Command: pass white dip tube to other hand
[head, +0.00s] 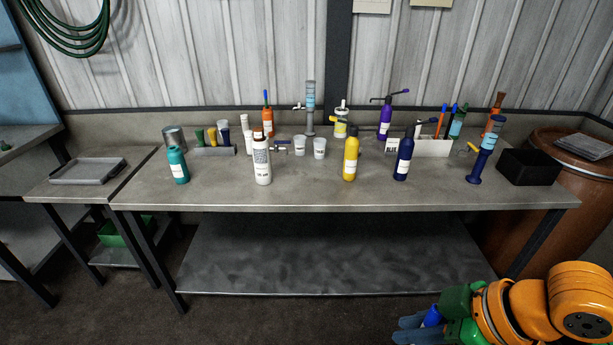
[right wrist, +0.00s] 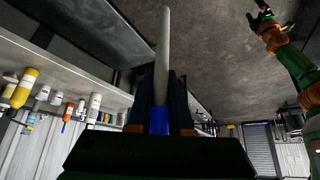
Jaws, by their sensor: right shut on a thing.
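The white dip tube (right wrist: 163,55) stands out from my right gripper (right wrist: 160,105) in the right wrist view, with a blue part (right wrist: 159,121) at its base between the fingers. The right gripper is shut on it. In the head view my right gripper (head: 418,328) is low at the right, in front of the bench; a bit of blue shows there, but the white length is not visible. My left gripper (right wrist: 260,15) shows small at the upper right of the right wrist view, well apart from the tube. Its fingers look spread and empty.
A grey bench (head: 330,195) holds several bottles, including a white one (head: 262,165) and a yellow one (head: 350,160), and a black box (head: 528,167). A side table with a grey tray (head: 88,171) stands left. A brown barrel (head: 570,190) stands right. The floor before the bench is clear.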

